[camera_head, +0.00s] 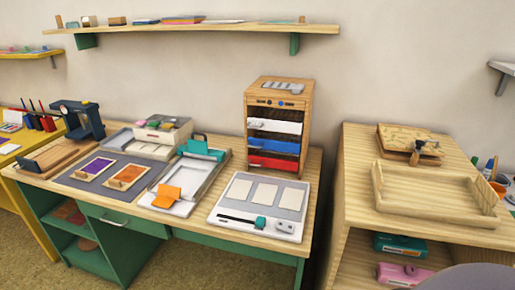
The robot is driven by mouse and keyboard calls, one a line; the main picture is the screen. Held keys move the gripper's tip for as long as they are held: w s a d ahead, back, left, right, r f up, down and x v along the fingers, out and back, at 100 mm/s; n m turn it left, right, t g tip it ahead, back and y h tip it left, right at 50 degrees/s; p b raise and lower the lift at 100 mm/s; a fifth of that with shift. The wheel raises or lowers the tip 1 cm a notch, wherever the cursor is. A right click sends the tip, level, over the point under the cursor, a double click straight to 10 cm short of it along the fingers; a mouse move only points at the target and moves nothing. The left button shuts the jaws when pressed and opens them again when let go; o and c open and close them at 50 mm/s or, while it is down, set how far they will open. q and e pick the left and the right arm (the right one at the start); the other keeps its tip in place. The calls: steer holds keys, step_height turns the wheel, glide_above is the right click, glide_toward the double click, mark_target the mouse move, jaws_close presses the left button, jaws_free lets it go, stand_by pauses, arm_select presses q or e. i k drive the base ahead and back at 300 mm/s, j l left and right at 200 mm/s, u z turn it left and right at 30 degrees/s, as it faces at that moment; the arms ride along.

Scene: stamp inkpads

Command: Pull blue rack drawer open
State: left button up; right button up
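The wooden rack (278,95) stands upright at the back right of the wooden desk, against the wall. It holds a white drawer (275,127), the blue drawer (274,144) below it and a red drawer (272,162) at the bottom. The blue drawer's front shows as a narrow blue band between the white and red ones, with a dark gap above. It looks pushed in, though its exact depth is hard to tell from here. Neither of my grippers is in view.
A white board (232,214) with pale cards lies in front of the rack. A teal-and-white device (204,160) stands to its left. A wooden cabinet (350,165) with an empty tray (433,207) stands to the right across a gap. A shelf (200,31) hangs above.

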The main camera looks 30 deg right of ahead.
mark_target(285, 146)
steer(key=i+j, duration=0.1)
steer(key=i, duration=0.35)
steer(key=i+z, duration=0.1)
steer(key=i, duration=0.4)
steer(key=z, duration=1.2)
steer(key=j, duration=0.1)
